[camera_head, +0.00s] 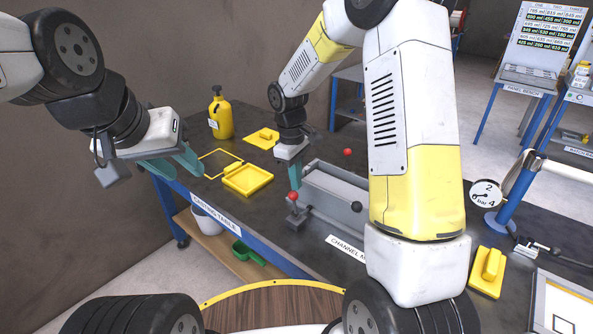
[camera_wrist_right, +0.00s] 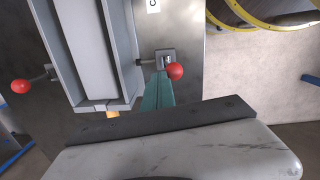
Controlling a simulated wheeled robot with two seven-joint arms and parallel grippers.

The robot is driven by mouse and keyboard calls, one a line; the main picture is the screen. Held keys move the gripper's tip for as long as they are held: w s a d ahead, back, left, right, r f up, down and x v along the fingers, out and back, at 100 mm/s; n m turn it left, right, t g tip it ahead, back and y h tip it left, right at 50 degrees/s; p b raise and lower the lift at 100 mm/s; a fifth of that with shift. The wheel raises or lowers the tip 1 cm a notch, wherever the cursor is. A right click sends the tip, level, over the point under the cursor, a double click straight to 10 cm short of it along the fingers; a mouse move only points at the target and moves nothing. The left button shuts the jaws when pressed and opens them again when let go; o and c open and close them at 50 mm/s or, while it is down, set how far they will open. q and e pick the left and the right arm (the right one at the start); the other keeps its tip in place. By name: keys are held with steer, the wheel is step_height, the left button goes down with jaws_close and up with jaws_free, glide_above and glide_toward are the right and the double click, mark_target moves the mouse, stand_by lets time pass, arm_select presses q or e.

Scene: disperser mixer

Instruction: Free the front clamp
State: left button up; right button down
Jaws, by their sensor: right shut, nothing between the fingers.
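The grey channel mold (camera_head: 335,190) lies on the dark table. A clamp with a red ball knob (camera_head: 293,196) stands at the mold's near left end; I take it as the front clamp. In the wrist view its red knob (camera_wrist_right: 175,71) is beside my fingers. My right gripper (camera_head: 295,176) is shut and empty, its teal fingertips (camera_wrist_right: 158,88) close to the knob; I cannot tell if they touch. A second red knob (camera_head: 347,152) is behind the mold, and it shows at left in the wrist view (camera_wrist_right: 20,86). My left gripper (camera_head: 175,165) is open and empty, off to the left.
A yellow open frame (camera_head: 247,180), a yellow float (camera_head: 262,137) and a yellow bottle (camera_head: 221,115) stand on the table left of the mold. Another yellow float (camera_head: 487,270) and a pressure gauge (camera_head: 486,194) are further right.

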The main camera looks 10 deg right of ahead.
steer(key=shift+s+a+t+h, duration=0.7)
steer(key=shift+s+a, duration=0.3)
steer(key=shift+s, duration=0.05)
steer(key=s+a+f+t+h, duration=0.2)
steer(key=s+a+f, duration=0.2)
steer(key=s+a, duration=0.1)
steer(key=shift+a, duration=0.15)
steer(key=shift+s+f, duration=0.2)
